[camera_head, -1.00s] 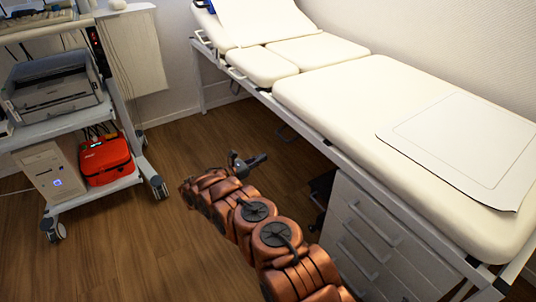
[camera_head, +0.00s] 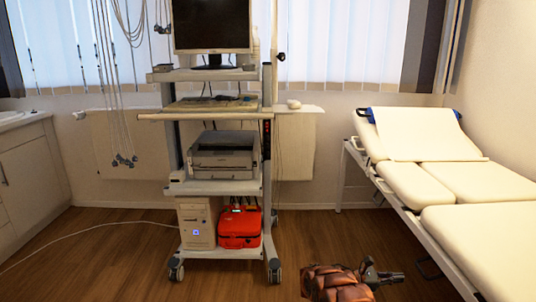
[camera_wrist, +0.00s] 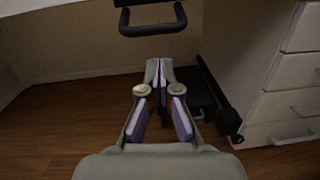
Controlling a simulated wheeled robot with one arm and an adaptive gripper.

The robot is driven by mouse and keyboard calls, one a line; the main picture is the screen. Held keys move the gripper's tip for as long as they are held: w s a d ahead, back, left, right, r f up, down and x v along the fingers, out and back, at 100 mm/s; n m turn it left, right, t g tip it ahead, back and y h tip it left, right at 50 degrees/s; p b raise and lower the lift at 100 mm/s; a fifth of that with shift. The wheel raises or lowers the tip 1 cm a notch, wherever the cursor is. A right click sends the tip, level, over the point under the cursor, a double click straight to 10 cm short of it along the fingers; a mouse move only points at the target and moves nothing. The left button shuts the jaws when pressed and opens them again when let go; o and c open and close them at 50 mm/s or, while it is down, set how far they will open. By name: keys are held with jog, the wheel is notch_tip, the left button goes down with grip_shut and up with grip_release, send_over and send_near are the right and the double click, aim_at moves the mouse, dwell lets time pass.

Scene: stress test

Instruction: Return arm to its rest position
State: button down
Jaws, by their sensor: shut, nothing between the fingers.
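My gripper (camera_head: 384,274) shows at the lower right of the head view, at the end of my copper-coloured arm, above the wooden floor and left of the examination bed (camera_head: 480,182). In the wrist view my gripper (camera_wrist: 160,64) has its fingertips together at the centre, with nothing between them. Most of my arm is below the head view's lower edge.
A wheeled cart (camera_head: 168,190) with a monitor (camera_head: 212,24), a printer (camera_head: 223,155) and a red case (camera_head: 240,228) stands ahead. The wrist view shows a black handle (camera_wrist: 152,28) near the fingertips and white drawers (camera_wrist: 290,105) at right.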

jog(key=s+a+r+m+g+y+p, duration=0.1)
jog(key=s+r+m+y+p, duration=0.2)
jog(key=s+r, duration=0.5)
jog(key=s+a+r+m+g+y+p, duration=0.1)
jog(key=s+r+m+g+y+p, duration=0.3)
jog(key=r, duration=0.8)
jog(key=s+a+r+m+t+p, duration=0.1)
jog(key=s+r+m+p, duration=0.1)
jog(key=s+r+p, duration=0.6)
jog(key=s+a+r+m+t+y+p, duration=0.1)
jog(key=s+a+r+m+y+p, duration=0.1)
jog(key=s+a+r, duration=0.4)
jog(key=s+a+r+m+t+y+p, duration=0.1)
jog(key=s+a+r+m+y+p, duration=0.2)
jog(key=s, duration=1.1)
jog(key=s+a+r+m+t+y+p, duration=0.1)
jog(key=s+a+r+m+y+p, duration=0.1)
jog(key=s+a+r+y+p, duration=0.4)
jog(key=s+a+r, duration=0.4)
jog(key=a, duration=0.4)
jog(key=shift+a+r+m+y, duration=0.3)
jog(key=shift+r+m, duration=0.05)
jog(key=shift+m, duration=0.05)
jog(key=shift+w, duration=0.1)
